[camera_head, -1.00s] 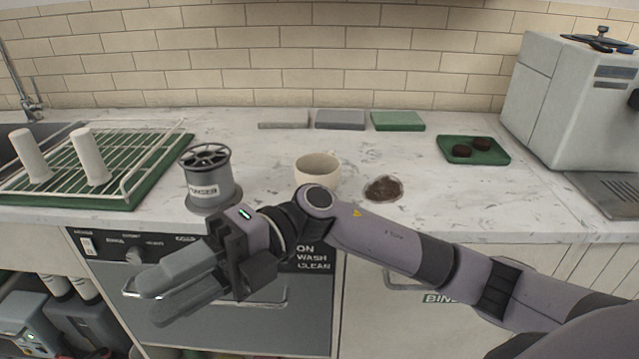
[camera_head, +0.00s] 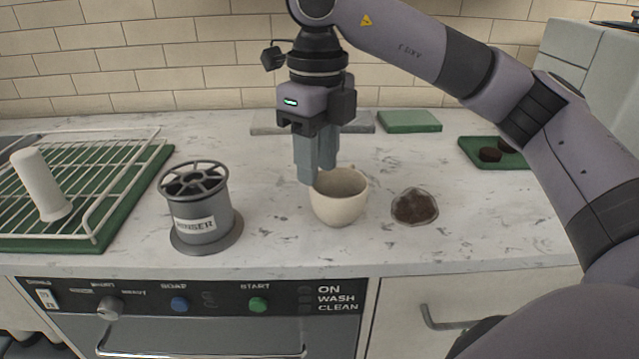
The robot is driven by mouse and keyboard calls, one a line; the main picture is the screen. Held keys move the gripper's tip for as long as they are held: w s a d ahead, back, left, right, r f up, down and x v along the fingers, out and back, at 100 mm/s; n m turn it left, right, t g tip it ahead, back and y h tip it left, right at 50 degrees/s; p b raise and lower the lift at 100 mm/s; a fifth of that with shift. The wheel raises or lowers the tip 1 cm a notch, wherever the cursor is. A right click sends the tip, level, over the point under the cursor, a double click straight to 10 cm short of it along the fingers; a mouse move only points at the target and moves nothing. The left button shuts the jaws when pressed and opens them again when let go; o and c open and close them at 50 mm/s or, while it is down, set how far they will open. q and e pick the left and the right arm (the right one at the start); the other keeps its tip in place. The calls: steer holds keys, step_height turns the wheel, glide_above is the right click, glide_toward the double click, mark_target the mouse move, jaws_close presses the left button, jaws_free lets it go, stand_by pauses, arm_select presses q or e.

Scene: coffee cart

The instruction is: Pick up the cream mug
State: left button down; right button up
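The cream mug (camera_head: 340,205) stands upright on the marble counter, in the middle of the head view. Its opening faces up and looks empty. My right gripper (camera_head: 318,172) points straight down at the mug's back left rim. Its two grey fingers show close together, one partly in front of the other, so the gap between them is unclear. The fingertips overlap the rim in the picture; I cannot tell whether they touch it. The mug does not appear held. My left gripper is not in view.
A grey rinser (camera_head: 200,215) stands left of the mug. A dark brown patch of grounds (camera_head: 415,207) lies close on its right. The counter front is clear.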

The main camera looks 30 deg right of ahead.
mark_target(323, 197)
steer(key=shift+w+d, duration=0.2)
steer(key=shift+w, duration=0.05)
steer(key=shift+f, duration=0.4)
steer(key=f, duration=0.6)
steer(key=shift+s+d, duration=0.2)
steer(key=shift+s, duration=0.15)
jaws_close()
